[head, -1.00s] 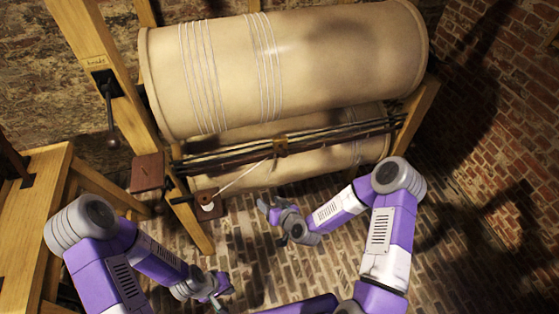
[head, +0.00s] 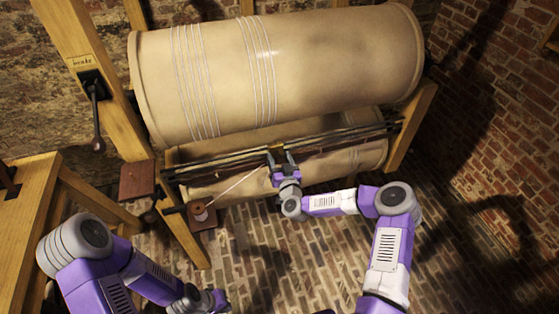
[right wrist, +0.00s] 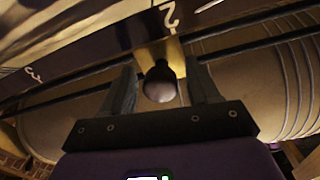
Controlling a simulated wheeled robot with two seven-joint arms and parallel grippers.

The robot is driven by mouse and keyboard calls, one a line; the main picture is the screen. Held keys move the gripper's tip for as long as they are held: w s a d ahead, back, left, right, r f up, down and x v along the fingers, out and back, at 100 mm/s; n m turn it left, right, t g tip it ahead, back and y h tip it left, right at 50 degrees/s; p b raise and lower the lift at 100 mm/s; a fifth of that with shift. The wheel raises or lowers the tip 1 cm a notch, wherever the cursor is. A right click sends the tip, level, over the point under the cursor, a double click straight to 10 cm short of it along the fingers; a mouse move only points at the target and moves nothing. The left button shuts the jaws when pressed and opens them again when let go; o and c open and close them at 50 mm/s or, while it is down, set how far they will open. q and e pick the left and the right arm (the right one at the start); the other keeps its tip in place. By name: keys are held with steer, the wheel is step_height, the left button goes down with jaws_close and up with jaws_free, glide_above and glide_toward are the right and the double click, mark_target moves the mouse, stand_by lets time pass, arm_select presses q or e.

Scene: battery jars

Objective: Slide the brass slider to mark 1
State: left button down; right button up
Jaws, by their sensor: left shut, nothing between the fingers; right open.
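The brass slider (head: 276,148) sits on the dark rail below the big drum. In the right wrist view the slider's brass body (right wrist: 174,49) is beside the white mark 2 (right wrist: 169,14), with a round dark knob (right wrist: 160,82) at its end. Mark 3 (right wrist: 34,75) shows further left there; mark 1 is not visible. My right gripper (head: 281,156) is open, with its fingers on either side of the knob and gaps visible. My left gripper (head: 213,301) is shut and empty, low in the head view, away from the rail.
The big pale drum (head: 330,68) with wound wire fills the top. A crank handle (head: 97,120) hangs from the left post, above a wooden bench (head: 22,205). Brick floor lies below.

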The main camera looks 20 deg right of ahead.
jaws_close()
stand_by(0.4)
steer(key=shift+w, duration=0.1)
